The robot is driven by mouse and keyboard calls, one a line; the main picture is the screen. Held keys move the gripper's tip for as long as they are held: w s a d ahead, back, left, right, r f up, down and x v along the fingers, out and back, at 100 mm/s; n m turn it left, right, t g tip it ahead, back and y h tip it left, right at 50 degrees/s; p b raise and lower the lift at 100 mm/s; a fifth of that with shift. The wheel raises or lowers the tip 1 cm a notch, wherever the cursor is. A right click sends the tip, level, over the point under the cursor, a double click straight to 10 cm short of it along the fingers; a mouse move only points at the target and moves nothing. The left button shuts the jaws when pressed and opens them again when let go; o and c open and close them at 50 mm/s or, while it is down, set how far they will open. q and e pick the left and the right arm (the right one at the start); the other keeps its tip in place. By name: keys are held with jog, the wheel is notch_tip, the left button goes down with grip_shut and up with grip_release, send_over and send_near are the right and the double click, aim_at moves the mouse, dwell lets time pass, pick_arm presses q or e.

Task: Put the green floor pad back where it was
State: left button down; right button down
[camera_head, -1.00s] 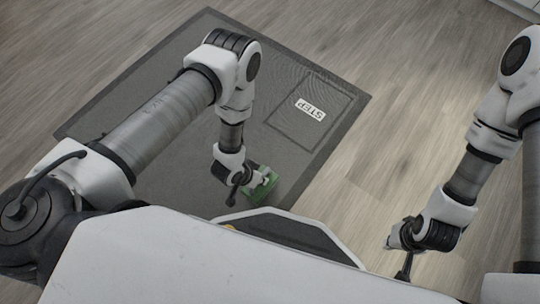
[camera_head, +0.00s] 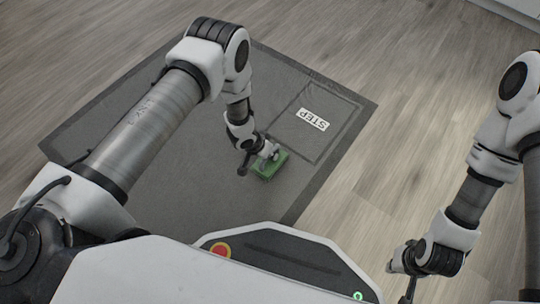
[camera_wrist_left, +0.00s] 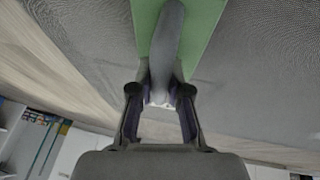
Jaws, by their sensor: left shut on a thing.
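The green floor pad (camera_head: 270,167) is a small green block over the dark grey mat, below and left of the outlined square. My left gripper (camera_head: 266,152) is shut on the pad's grey handle. In the left wrist view the green pad (camera_wrist_left: 205,28) lies ahead of the fingers (camera_wrist_left: 160,98), with the thick grey handle between them. I cannot tell whether the pad touches the mat. My right gripper (camera_head: 395,268) hangs over the wood floor at the lower right, away from the pad; its fingers are too small to judge.
The dark grey mat (camera_head: 225,200) lies on the wood floor (camera_head: 420,120). An outlined square on its right part carries a white STEP label (camera_head: 313,119). The square is bare. In the left wrist view, shelves with coloured items (camera_wrist_left: 45,125) stand at the lower left.

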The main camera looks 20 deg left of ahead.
pick_arm(q)
jog(key=shift+f, duration=0.15)
jog(key=c, duration=1.1)
grip_release()
jog(key=p+v, duration=0.7)
jog(key=v, duration=0.5)
jog(key=s+a+r+n+g+y, duration=0.1)
jog(key=s+a+r, duration=0.1)
jog(key=s, duration=0.5)
jog(key=s+a+r+n+g+y, duration=0.1)
jog(key=s+a+r, duration=0.1)
jog(key=s, duration=0.6)
jog(key=s+a+r+n+g+y, duration=0.1)
jog(key=s+a+r+n, duration=0.1)
jog(key=s, duration=0.6)
jog(key=shift+s+a+r+g, duration=0.1)
jog(key=shift+s+a+g, duration=0.1)
jog(key=shift+s+g, duration=0.1)
jog(key=shift+r, duration=0.1)
